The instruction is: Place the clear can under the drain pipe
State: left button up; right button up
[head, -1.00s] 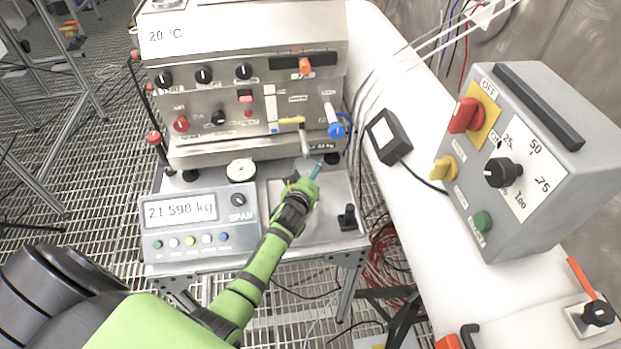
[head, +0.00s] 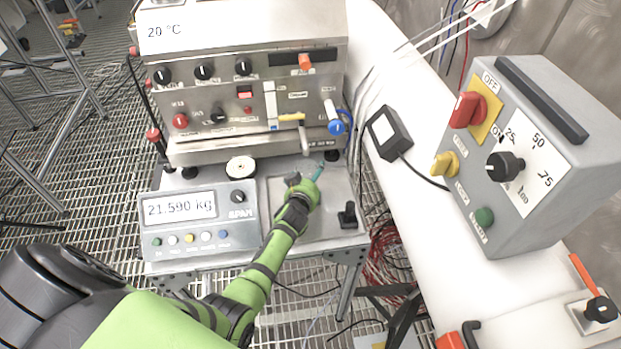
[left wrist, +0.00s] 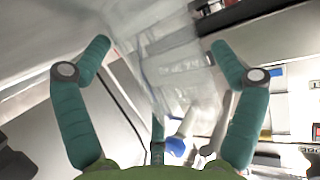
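My left gripper (head: 308,182) is low over the steel tray in front of the machine, just below its outlet. The left wrist view shows its teal fingers (left wrist: 160,75) spread apart with tips bent inward. A see-through, blurred shape, seemingly the clear can (left wrist: 172,72), shows between them, nearer the right finger; I cannot tell whether both fingers touch it. In the head view I cannot make out the can. The drain pipe (head: 305,142) comes down from the machine front beside a yellow handle, just above my gripper. My right gripper is not in view.
The scale panel (head: 180,208) reads about 21.590 kg, left of the steel tray (head: 335,222). A black knob (head: 347,214) stands at the tray's right. A blue-handled valve (head: 336,128) sticks out by the pipe. A grey control box (head: 530,150) stands on the white ledge at right.

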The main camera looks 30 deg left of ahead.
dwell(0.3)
pick_arm(q)
jog(key=shift+r+p, duration=0.3)
jog(key=v, duration=1.2)
jog(key=shift+p, duration=0.3)
